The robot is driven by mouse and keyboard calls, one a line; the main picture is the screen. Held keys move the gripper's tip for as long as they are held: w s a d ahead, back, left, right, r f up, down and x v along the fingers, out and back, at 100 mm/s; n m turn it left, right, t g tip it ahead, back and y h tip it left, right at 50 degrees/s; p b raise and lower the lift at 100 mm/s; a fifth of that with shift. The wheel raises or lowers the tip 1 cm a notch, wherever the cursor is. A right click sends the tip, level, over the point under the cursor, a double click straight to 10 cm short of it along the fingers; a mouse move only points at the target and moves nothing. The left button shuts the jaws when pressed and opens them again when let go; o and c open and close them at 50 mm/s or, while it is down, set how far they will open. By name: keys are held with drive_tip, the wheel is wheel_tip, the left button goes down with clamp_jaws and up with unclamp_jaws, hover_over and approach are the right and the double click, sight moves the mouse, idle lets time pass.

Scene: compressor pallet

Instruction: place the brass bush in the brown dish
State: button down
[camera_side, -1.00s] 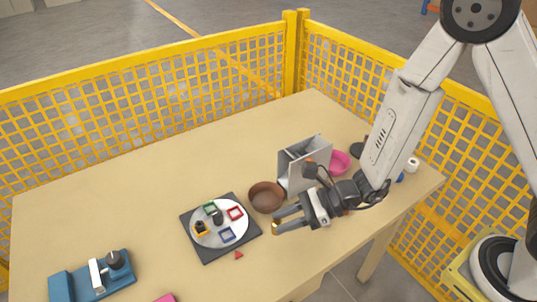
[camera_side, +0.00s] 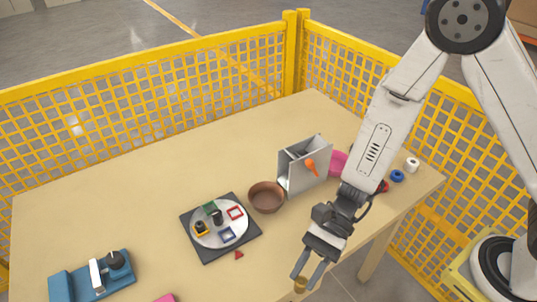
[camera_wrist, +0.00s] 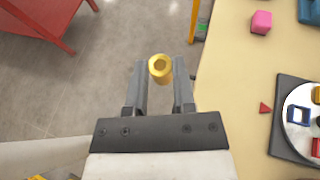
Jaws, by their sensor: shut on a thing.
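The brass bush (camera_wrist: 160,68) is a small gold ring with a hole, held between the two fingertips of my gripper (camera_wrist: 160,82) in the wrist view. In the side view my gripper (camera_side: 305,278) is at the table's front edge, with the brass bush (camera_side: 300,286) at its tips. In the wrist view floor shows behind the bush, so it appears to be out past the table edge. The brown dish (camera_side: 266,197) stands on the table, up and left of my gripper, and looks empty. The dish is outside the wrist view.
A grey box with an orange part (camera_side: 304,165) stands right beside the dish. A dark square plate with a white disc (camera_side: 221,226) lies left of it, near a red triangle (camera_side: 239,255). A blue fixture (camera_side: 92,276) is at the front left. The table's back left is clear.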

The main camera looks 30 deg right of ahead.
drive_tip(key=s+d+n+g+h, duration=0.2)
drive_tip(key=s+n+g+h, duration=0.1)
drive_tip(key=s+n+g, duration=0.25)
drive_tip(key=s+d+f+n+g+h, duration=0.1)
drive_tip(key=d+n+h, duration=0.6)
drive_tip(key=n+h, duration=0.15)
drive_tip(key=s+d+f+n+h, duration=0.2)
drive_tip(key=d+n+h, duration=0.5)
drive_tip(key=h, duration=0.2)
drive_tip(key=w+d+r+n+t+h, duration=0.15)
drive_tip(key=w+n+t+h, duration=0.35)
drive_tip(key=w+n+t, duration=1.1)
drive_tip(key=w+a+r+n+t+y, duration=0.1)
drive_tip(key=w+a+n+t+y, duration=0.2)
drive_tip(key=w+a+n+t, duration=0.1)
drive_tip(key=shift+w+a, duration=0.45)
drive_tip(key=shift+w, duration=0.95)
drive_tip(key=shift+t+y, duration=0.25)
